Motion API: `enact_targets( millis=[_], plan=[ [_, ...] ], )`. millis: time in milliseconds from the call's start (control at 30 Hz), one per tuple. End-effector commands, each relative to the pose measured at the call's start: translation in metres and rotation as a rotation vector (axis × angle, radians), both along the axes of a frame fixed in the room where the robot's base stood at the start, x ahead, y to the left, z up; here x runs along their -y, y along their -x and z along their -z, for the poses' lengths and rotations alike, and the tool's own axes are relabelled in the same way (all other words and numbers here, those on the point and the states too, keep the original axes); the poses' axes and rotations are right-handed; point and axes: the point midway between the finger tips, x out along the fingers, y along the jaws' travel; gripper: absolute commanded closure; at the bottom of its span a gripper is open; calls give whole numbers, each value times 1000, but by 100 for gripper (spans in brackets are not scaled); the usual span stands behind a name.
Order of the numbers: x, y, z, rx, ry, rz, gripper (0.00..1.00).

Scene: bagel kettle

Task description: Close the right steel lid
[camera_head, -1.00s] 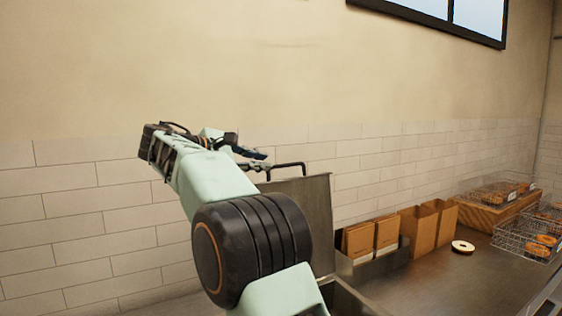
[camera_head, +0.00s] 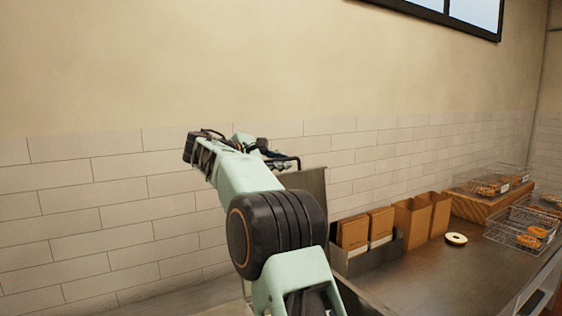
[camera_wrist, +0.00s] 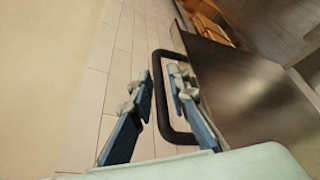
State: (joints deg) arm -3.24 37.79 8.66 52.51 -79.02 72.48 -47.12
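The right steel lid (camera_head: 315,188) stands raised, close to upright, partly hidden behind my arm in the head view. It fills the right side of the wrist view (camera_wrist: 250,95). Its black loop handle (camera_wrist: 163,112) sticks out from the lid towards my gripper. My gripper (camera_wrist: 160,74) is open, with one blue-grey finger on each side of the handle's outer bar. The right finger reaches into the loop between bar and lid. I cannot tell whether either finger touches the handle. In the head view my gripper (camera_head: 275,158) is at the lid's upper edge, small and partly hidden.
Brown paper bags or boxes (camera_head: 352,231) stand on the steel counter (camera_head: 430,275) right of the lid. A bagel (camera_head: 456,239) lies on the counter. Wire baskets with bagels (camera_head: 522,230) are farther right. The tiled wall (camera_head: 100,205) is close behind my arm.

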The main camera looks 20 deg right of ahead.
Motion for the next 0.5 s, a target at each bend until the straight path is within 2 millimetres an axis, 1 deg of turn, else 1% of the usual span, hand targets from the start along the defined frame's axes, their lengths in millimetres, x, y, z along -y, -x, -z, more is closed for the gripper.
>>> enact_targets(
  millis=[100, 233, 500],
  plan=[
    [0, 0, 0, 0, 0, 0, 85],
    [0, 0, 0, 0, 0, 0, 100],
    [0, 0, 0, 0, 0, 0, 100]
  ],
)
